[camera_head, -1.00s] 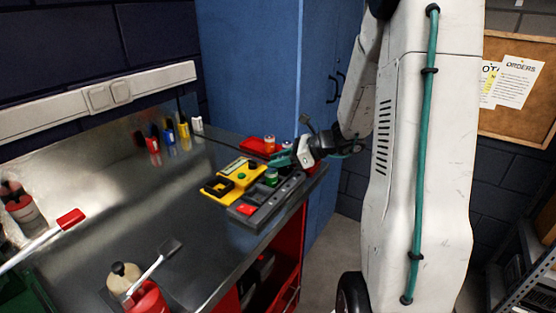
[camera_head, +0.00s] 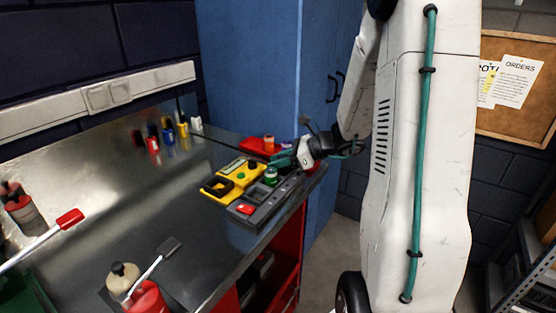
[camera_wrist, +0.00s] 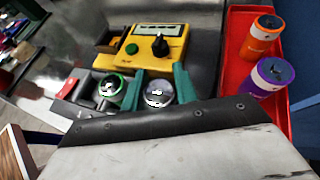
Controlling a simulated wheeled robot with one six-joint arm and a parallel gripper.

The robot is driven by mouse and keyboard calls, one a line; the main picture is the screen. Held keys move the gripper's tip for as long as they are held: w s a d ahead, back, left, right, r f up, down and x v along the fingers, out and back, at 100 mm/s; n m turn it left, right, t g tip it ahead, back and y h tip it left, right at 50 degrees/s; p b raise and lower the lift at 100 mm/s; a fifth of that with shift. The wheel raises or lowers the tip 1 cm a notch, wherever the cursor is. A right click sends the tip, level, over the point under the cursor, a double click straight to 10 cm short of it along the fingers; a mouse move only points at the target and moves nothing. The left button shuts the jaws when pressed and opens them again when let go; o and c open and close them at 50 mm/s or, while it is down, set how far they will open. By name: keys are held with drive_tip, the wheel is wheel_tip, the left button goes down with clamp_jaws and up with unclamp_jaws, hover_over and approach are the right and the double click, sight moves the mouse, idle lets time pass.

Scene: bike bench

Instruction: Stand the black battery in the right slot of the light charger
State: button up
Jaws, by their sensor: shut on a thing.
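The charger (camera_head: 250,215) is a long dark grey block with a red button, near the bench's front edge. A green-ringed battery (camera_head: 271,173) stands in it; it also shows in the wrist view (camera_wrist: 109,89), just left of my left finger. My gripper (camera_wrist: 160,84), with teal fingers, is shut on the black battery (camera_wrist: 158,95), seen from above with a silvery grey top. In the head view my gripper (camera_head: 284,158) is at the charger's far right end. The held battery's lower part is hidden, so I cannot tell whether it is seated in the slot.
A yellow device (camera_wrist: 150,50) with a black knob and green button stands just behind the charger. A red tray (camera_wrist: 233,60) to the right holds an orange battery (camera_wrist: 262,37) and a purple battery (camera_wrist: 268,77). A white-handled brush (camera_head: 155,266) lies towards the front left.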

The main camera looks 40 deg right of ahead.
drive_tip(key=shift+f, duration=0.35)
drive_tip(key=o, duration=0.8)
drive_tip(key=v, duration=1.1)
idle(0.7)
